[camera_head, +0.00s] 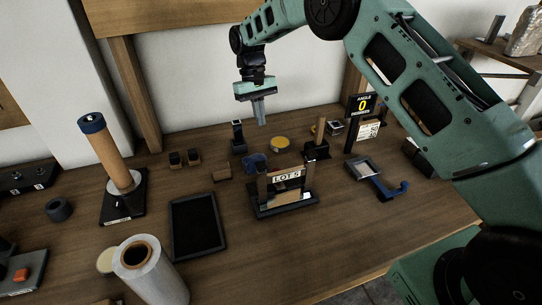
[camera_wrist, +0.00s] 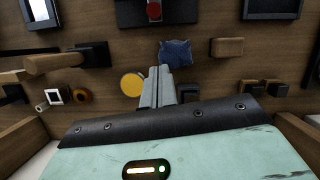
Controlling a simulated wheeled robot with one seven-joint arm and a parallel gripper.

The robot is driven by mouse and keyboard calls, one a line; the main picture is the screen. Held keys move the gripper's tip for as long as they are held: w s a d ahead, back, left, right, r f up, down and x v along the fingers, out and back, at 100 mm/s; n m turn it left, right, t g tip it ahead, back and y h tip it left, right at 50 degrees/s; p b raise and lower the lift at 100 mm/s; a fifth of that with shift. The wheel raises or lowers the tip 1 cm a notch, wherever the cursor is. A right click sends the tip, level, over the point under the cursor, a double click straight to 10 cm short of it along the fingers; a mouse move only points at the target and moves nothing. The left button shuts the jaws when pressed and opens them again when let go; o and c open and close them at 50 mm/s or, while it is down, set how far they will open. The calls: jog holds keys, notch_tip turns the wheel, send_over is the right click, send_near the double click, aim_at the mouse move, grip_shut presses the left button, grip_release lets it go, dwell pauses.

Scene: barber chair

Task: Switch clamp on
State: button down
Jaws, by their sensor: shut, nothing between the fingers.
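My gripper (camera_head: 262,122) hangs above the back of the bench, fingers together and pointing down, touching nothing. No part is labelled as a clamp. A device with a grey plate and a blue lever (camera_head: 391,189) lies at the right and may be the clamp. A wooden handle (camera_head: 320,131) stands upright on a black base (camera_head: 316,151). I cannot tell any switch state.
A LOT 5 stand (camera_head: 287,175) is mid-bench, with a dark tablet (camera_head: 197,224) to its left. An ANGLE 0 display (camera_head: 362,104) stands at the back right. A tall wooden roller (camera_head: 105,150) and a clear film roll (camera_head: 150,270) are on the left. Bare wood lies at the front right.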

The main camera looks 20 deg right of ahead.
jog(key=p+x, duration=0.2)
jog(key=x, duration=0.7)
jog(key=shift+s+f+p, duration=0.1)
jog(key=shift+f+p, duration=0.05)
jog(key=shift+p, duration=0.15)
jog(key=s, duration=0.1)
jog(key=s+p, duration=0.1)
jog(key=shift+s+d+f, duration=0.15)
jog(key=shift+s+f, duration=0.25)
jog(key=shift+s+d+f+p, duration=0.1)
jog(key=shift+s+f+p, duration=0.25)
jog(key=shift+s, duration=0.25)
